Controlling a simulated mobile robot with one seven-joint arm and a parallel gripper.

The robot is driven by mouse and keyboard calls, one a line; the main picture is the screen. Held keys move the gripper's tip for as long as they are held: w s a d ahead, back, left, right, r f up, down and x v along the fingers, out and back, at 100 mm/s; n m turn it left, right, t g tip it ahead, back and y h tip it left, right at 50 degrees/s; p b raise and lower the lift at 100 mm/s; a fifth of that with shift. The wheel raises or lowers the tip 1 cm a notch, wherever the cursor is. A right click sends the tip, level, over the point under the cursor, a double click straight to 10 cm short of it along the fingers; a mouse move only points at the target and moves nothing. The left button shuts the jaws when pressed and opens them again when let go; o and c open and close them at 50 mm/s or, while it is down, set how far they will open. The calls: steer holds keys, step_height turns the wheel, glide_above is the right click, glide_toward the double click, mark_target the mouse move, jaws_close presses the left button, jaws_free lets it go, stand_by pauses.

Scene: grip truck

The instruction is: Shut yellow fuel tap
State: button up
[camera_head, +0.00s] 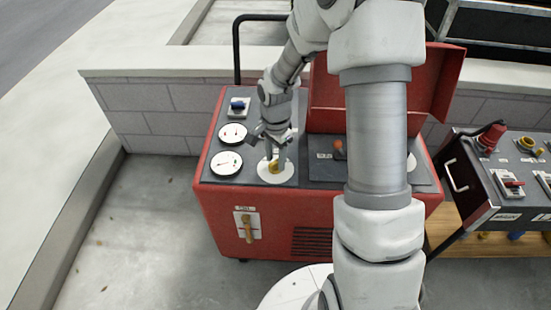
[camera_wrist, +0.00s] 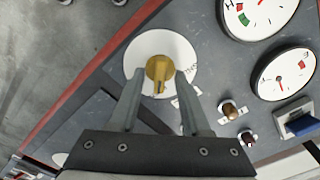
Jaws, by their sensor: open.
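A yellow-brown lever tap (camera_head: 248,234) sits on a white plate on the front face of the red machine, with its handle pointing down; the small label above it is too small to read surely. A yellow knob (camera_wrist: 159,70) on a round white dial stands on the machine's grey top panel; it also shows in the head view (camera_head: 274,167). My gripper (camera_head: 274,150) is open and points down over this knob. In the wrist view the fingers of my gripper (camera_wrist: 160,75) lie on either side of the knob; contact cannot be told. The front lever is not identifiable in the wrist view.
The red machine (camera_head: 217,190) carries two round gauges (camera_head: 230,148), a blue switch (camera_head: 238,105) and a raised red lid (camera_head: 440,85). A dark panel (camera_head: 467,185) with several fittings stands at the right. Concrete floor (camera_head: 150,230) is open at the left front.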

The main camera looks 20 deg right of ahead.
jaws_close()
steer(key=shift+n, duration=0.3)
stand_by(0.3)
steer(key=n+p, duration=0.1)
steer(key=n, duration=0.2)
steer(key=shift+r+n, duration=0.1)
steer(key=shift+n, duration=0.2)
steer(key=n+p, duration=0.1)
steer(key=n, duration=0.3)
steer(key=shift+n, duration=0.3)
steer(key=n+p, duration=0.1)
steer(key=n, duration=0.3)
steer(key=shift+n+p, duration=0.3)
steer(key=shift+p, duration=0.05)
steer(key=shift+n+p, duration=0.7)
steer(key=shift+n, duration=1.5)
